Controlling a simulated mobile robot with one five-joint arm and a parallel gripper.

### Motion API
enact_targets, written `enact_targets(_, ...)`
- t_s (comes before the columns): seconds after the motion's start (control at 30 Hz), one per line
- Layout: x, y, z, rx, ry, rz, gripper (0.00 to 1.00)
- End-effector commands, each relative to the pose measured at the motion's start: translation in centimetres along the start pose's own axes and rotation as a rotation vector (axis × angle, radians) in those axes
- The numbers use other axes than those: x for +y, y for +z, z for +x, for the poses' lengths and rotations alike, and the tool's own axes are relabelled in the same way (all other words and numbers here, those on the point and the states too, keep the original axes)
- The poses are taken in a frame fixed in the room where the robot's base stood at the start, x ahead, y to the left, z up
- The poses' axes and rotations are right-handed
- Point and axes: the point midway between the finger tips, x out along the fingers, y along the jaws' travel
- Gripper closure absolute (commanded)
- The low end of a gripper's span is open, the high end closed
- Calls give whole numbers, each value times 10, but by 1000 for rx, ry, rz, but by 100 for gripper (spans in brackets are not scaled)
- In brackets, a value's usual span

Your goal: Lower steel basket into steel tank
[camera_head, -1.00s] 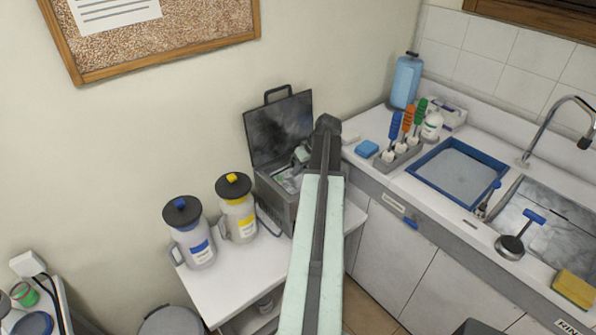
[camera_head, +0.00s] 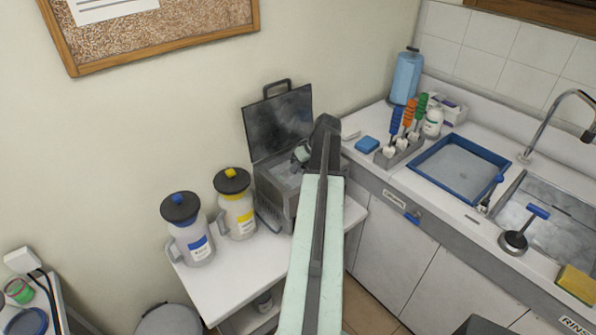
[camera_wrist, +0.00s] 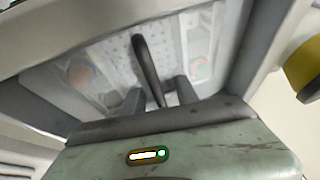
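The steel tank (camera_head: 264,208) is a grey box with its dark lid raised, standing on the white side table against the wall. My gripper (camera_head: 302,154) is over its opening, and the arm hides part of the tank. In the wrist view my gripper's two dark fingers (camera_wrist: 160,95) stand apart with a long dark handle (camera_wrist: 143,55) between them. Whether they clamp it is unclear. Beyond the handle lies a pale perforated surface, apparently the steel basket (camera_wrist: 115,62), inside a grey rectangular rim. Its exact depth in the tank cannot be told.
Two lidded jugs, blue (camera_head: 188,235) and yellow (camera_head: 236,205), stand left of the tank. The counter at right carries a blue tray (camera_head: 425,172), a rack of coloured-handled tools (camera_head: 400,150) and a sink (camera_head: 550,225). The side table's front is clear.

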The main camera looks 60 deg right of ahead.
Motion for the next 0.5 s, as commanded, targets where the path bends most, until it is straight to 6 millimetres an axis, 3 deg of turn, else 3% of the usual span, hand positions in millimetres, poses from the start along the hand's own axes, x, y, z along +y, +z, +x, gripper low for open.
enact_targets(0.27, -1, -1, -13, 0, 0, 0, 64)
enact_targets(0.5, -3, -3, -58, 0, -1, 1, 64)
